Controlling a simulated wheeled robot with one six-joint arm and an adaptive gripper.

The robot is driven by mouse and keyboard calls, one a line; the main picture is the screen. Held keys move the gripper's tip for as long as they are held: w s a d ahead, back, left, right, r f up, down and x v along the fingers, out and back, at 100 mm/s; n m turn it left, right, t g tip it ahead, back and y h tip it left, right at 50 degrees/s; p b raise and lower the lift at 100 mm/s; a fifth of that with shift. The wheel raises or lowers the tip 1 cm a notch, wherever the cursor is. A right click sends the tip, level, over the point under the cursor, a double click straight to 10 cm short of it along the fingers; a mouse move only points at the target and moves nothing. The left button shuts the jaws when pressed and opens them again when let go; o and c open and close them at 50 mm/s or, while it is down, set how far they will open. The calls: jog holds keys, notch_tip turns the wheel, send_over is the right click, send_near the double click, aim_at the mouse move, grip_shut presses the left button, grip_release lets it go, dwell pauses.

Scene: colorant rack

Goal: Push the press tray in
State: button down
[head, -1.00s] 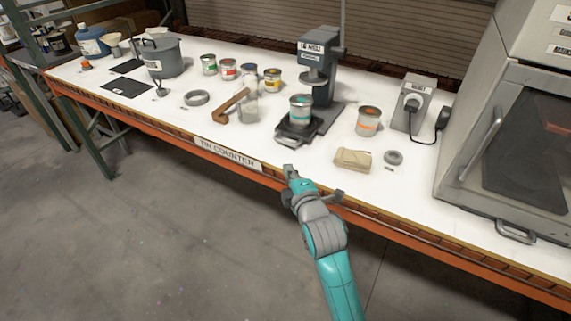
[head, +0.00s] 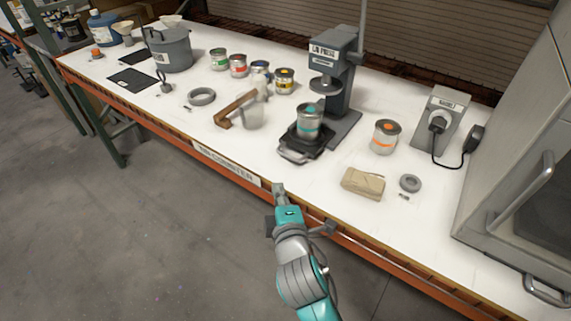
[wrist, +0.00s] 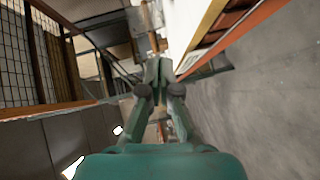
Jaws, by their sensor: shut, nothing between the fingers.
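The lid press (head: 337,70) is a dark grey stand on the white counter. Its black press tray (head: 289,144) sticks out at the front, toward the counter edge, with a handle (head: 296,157) on its near end. A tin with a teal band (head: 309,122) stands upright on the tray, in front of the press head. My gripper (head: 279,188) is at the counter's front edge, in front of the tray and a little left of its handle, apart from it. Its fingers are closed and empty; they also show in the wrist view (wrist: 159,75), where no tray is visible.
An orange-banded tin (head: 386,137), a tan block (head: 363,184) and a grey ring (head: 410,183) lie right of the tray. A clear cup (head: 251,116) and a brown wooden tool (head: 232,108) lie left. The counter between gripper and tray is clear.

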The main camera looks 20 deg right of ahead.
aim_at(300, 144)
jog(key=x, duration=1)
jog(key=shift+d+r, duration=0.1)
jog(key=shift+w+d+f, duration=0.15)
jog(key=shift+w+d, duration=0.15)
jog(key=shift+d, duration=0.2)
jog(key=shift+w+d+f, duration=0.15)
jog(key=shift+w+d, duration=0.15)
jog(key=shift+d, duration=0.2)
jog(key=shift+w+d+f, duration=0.15)
jog(key=shift+w+d, duration=0.25)
jog(key=shift+d, duration=0.1)
jog(key=w+d, duration=0.1)
jog(key=d, duration=0.1)
jog(key=w+d, duration=0.4)
jog(key=d, duration=0.1)
jog(key=shift+d, duration=0.1)
jog(key=shift+w+d, duration=0.1)
